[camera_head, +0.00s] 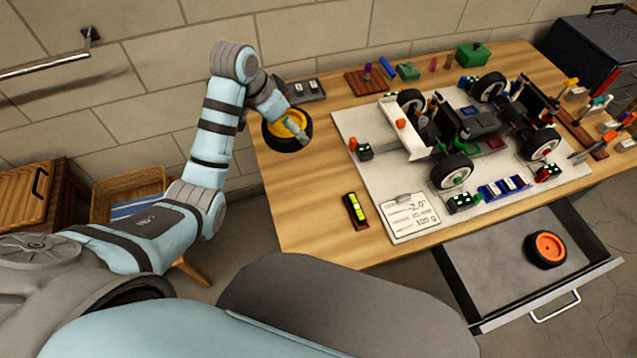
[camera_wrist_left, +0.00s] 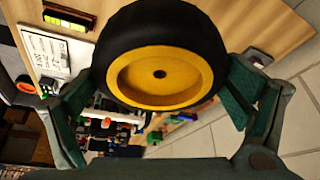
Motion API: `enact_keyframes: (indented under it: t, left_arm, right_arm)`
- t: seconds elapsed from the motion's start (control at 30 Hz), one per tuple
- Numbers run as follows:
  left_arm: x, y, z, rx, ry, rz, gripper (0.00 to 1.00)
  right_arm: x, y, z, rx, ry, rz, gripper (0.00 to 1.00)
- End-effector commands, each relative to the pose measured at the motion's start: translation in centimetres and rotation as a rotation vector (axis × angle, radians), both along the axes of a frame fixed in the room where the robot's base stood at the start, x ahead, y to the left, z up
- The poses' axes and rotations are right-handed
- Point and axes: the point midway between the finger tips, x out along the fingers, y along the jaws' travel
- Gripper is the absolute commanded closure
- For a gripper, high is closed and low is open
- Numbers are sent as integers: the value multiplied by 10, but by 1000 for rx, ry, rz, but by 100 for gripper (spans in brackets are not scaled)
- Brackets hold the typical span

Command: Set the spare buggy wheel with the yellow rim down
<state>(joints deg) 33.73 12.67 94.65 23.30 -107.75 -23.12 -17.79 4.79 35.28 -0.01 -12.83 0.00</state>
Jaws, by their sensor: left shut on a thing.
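The spare wheel with the yellow rim (camera_head: 286,124) is at the left end of the wooden workbench, with a black tyre around it. My left gripper (camera_head: 298,128) is shut on this wheel. In the left wrist view the wheel (camera_wrist_left: 160,75) fills the upper middle, its yellow rim facing the camera, with a finger of the left gripper (camera_wrist_left: 160,92) on each side of the tyre. I cannot tell whether the wheel touches the bench top. My right gripper is not in view.
The buggy chassis (camera_head: 475,128) stands on a white board (camera_head: 352,126). A yellow-green level (camera_head: 356,210) lies near the front edge. An open drawer (camera_head: 490,285) holds an orange-rimmed wheel (camera_head: 547,249). Bare wood (camera_head: 300,200) lies between wheel and level. A grey tray (camera_head: 306,90) sits behind.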

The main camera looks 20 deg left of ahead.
Motion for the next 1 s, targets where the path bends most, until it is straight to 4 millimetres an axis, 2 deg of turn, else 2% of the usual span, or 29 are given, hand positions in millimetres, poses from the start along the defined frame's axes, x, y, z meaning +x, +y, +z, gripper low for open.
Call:
enact_keyframes:
  t: [0.03, 0.13, 0.17, 0.37, 0.4, 0.5, 0.67, 0.83, 1.0]
  left_arm:
    - [6, 7, 14, -6, 0, -14, 36]
    - [10, 12, 5, -16, 5, -31, 36]
    - [10, 12, -4, -17, 7, -31, 36]
    - [9, 13, -84, -18, 9, -27, 36]
    - [9, 13, -99, -18, 9, -27, 36]
    - [10, 13, -128, -18, 6, -26, 36]
    - [11, 13, -151, -16, 4, -26, 36]
    - [11, 13, -183, -16, 4, -26, 36]
    - [11, 13, -185, -16, 2, -27, 36]
  right_arm:
    - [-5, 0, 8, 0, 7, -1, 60]
    - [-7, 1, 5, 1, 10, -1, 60]
    - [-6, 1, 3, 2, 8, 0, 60]
    - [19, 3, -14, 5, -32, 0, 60]
    - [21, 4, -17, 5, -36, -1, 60]
    - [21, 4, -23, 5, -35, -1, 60]
    - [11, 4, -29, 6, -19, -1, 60]
    - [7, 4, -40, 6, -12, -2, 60]
    - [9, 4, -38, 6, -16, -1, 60]
